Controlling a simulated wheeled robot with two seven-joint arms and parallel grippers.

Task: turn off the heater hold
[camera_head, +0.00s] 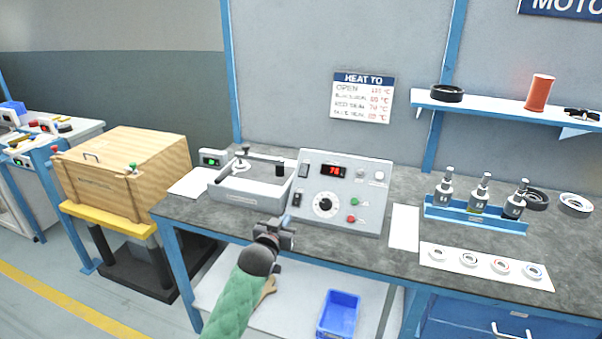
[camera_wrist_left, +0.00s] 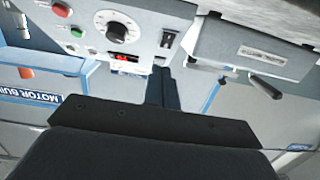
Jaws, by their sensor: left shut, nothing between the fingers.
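The grey control box (camera_head: 341,228) stands on the bench with a red display (camera_head: 334,171) that reads about 76. Its face has a black dial (camera_head: 325,204), a green button (camera_head: 354,202), a red button (camera_head: 351,218) and a black switch (camera_head: 297,198) left of the dial. I cannot read which control is the heater hold. My left gripper (camera_head: 287,222) is shut and empty, low in front of the box's left edge. In the left wrist view, the picture is upside down; the dial (camera_wrist_left: 118,27) and black switch (camera_wrist_left: 168,40) lie beyond the shut fingers (camera_wrist_left: 158,88). My right gripper is out of view.
A low grey unit with a lever (camera_head: 247,193) stands left of the box. A wooden crate (camera_head: 125,170) stands left, and a blue bin (camera_head: 338,314) sits below.

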